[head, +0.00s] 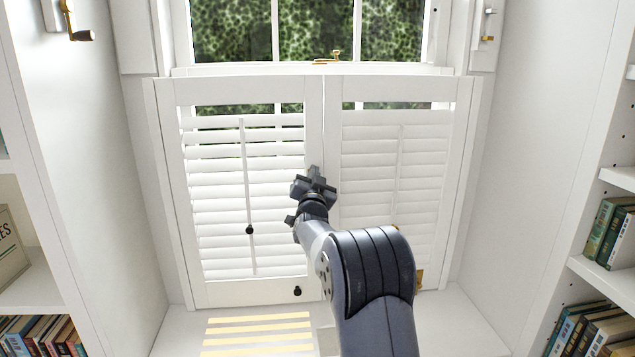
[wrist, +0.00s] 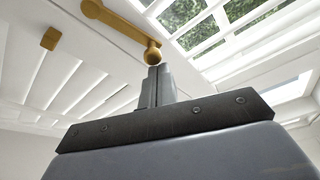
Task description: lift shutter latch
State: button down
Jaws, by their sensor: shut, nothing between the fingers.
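The white shutters (head: 323,125) stand shut, two louvred panels meeting at a middle stile. The brass shutter latch (wrist: 122,22) shows in the wrist view as a bar with a rounded knob at its lower end. A small brass block (wrist: 50,38) sits on the white frame to its left. My gripper (wrist: 159,70) is shut and empty, its fingertips right by the knob; I cannot tell whether they touch. In the head view my gripper (head: 316,172) is in front of the middle stile and the latch is hidden behind it.
White side walls (head: 85,130) and bookshelves (head: 605,175) flank the window nook. A brass crank (head: 80,35) is on the left wall. A black knob (head: 297,291) is low on the left panel. The sill (head: 190,325) is largely clear.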

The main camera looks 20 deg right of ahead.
dwell(0.4)
jog(key=b+v, duration=0.3)
jog(key=v, duration=0.8)
jog(key=shift+d, duration=0.1)
jog(key=p+x, duration=0.3)
jog(key=x, duration=0.8)
dwell(0.4)
